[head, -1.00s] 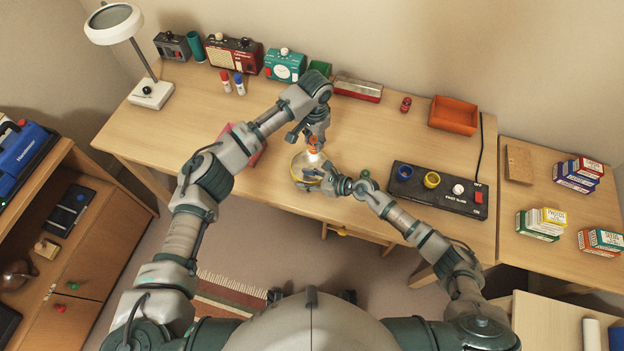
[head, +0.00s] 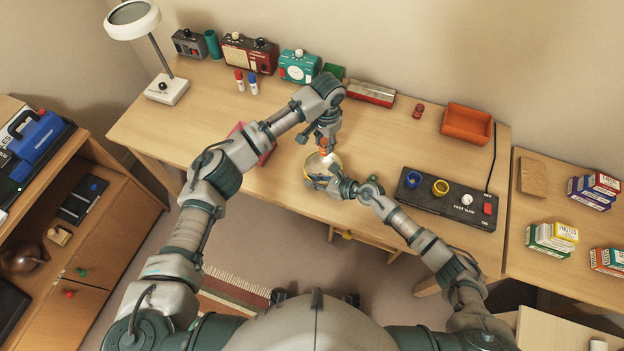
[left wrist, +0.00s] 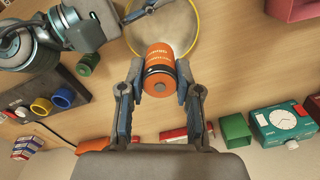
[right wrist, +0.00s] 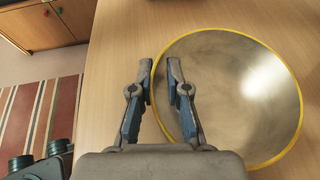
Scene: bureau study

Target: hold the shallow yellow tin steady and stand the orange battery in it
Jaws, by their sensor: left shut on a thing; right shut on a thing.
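The shallow yellow tin (head: 307,177) is a round, grey-floored dish with a yellow rim near the desk's front edge. It shows whole in the right wrist view (right wrist: 245,100) with an empty floor. My right gripper (head: 338,183) is shut on its near rim, one finger inside and one outside (right wrist: 161,82). My left gripper (head: 322,148) is shut on the orange battery (left wrist: 160,60), which is banded orange and black. In the left wrist view the battery overlaps the tin's rim; in the head view it is over the tin's far side. The exact gap between them is unclear.
A black switch panel (head: 450,213) with a blue and a yellow ring stands right of the tin. A small green cylinder (head: 373,178) is close to my right wrist. A pink tray (head: 265,155) lies left.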

